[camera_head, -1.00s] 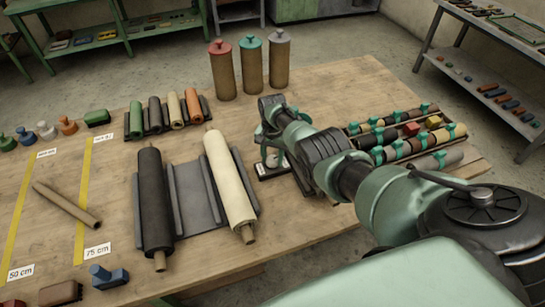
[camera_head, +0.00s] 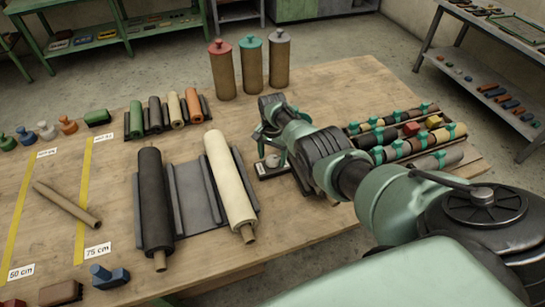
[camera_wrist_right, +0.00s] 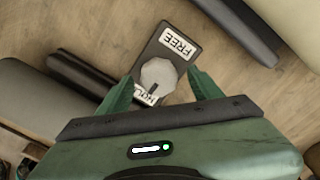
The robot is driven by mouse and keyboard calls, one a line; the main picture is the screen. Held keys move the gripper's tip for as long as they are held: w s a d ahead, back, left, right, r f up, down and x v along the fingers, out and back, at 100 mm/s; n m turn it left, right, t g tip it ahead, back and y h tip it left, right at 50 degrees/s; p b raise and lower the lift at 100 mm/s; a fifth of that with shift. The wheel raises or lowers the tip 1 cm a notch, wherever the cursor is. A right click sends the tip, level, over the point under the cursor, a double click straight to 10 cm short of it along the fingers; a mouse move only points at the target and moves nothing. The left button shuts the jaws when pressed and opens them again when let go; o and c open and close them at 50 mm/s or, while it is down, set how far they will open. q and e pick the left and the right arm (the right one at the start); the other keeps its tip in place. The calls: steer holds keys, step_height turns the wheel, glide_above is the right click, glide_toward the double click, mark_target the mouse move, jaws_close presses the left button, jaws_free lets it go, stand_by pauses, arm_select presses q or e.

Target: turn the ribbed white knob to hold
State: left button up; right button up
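The ribbed white knob (camera_head: 271,161) sits on a small dark plate (camera_head: 262,174) at the right of the roll holder. The right wrist view shows the knob (camera_wrist_right: 158,75) between a FREE label (camera_wrist_right: 177,43) and a partly hidden HOLD label (camera_wrist_right: 137,99). A dark mark on the knob points toward the HOLD label. My right gripper (camera_wrist_right: 162,78) is open and empty. Its green fingers are spread on either side of the knob, with gaps between them and it. In the head view, the gripper hangs above the plate. My left gripper is out of view.
A black roll (camera_head: 153,200) and a cream roll (camera_head: 229,185) lie left of the plate. A crate of teal-clipped rolls (camera_head: 440,160) stands to the right. Three capped cylinders (camera_head: 251,65) stand behind.

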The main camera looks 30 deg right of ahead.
mark_target(272, 158)
step_height(272, 158, up, 6)
steer(key=shift+p, duration=1.2)
steer(key=shift+r, duration=0.85)
